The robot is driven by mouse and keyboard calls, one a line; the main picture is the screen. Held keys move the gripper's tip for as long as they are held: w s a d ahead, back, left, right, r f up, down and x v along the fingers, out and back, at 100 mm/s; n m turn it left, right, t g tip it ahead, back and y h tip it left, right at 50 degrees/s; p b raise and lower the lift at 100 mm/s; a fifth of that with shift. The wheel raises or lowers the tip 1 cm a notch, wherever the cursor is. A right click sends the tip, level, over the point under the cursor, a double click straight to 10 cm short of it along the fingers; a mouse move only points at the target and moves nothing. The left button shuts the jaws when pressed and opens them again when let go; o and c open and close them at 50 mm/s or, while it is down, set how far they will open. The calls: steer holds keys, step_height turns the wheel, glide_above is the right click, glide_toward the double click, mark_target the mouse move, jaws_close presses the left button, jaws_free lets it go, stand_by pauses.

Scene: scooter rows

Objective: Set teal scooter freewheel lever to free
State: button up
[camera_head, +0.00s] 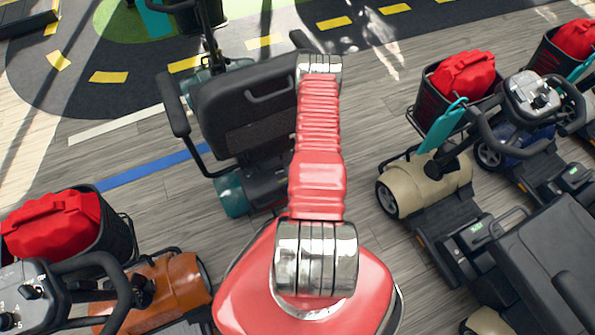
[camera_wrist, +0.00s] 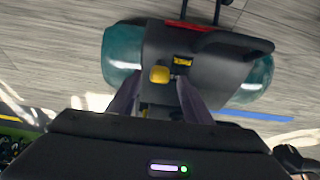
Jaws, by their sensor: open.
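The teal scooter (camera_head: 232,192) stands ahead with its black seat back (camera_head: 240,105) toward me. In the wrist view its teal rear covers (camera_wrist: 122,60) flank a black rear deck. A yellow lever knob (camera_wrist: 160,74) sits on this deck, beside a small yellow label (camera_wrist: 182,60) too small to read. My gripper (camera_wrist: 160,84) is open. Its two dark fingers lie left and right of the knob as seen in this view; I cannot tell how far above it they are or whether they touch it. In the head view my gripper is hidden.
A beige scooter (camera_head: 430,185) with a red bag stands to the right, others beyond it. An orange scooter (camera_head: 170,285) stands at lower left. A blue floor line (camera_head: 150,168) runs left of the teal scooter. Plank floor lies open between the teal and beige scooters.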

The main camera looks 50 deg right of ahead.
steer(key=shift+x, duration=1.5)
jaws_close()
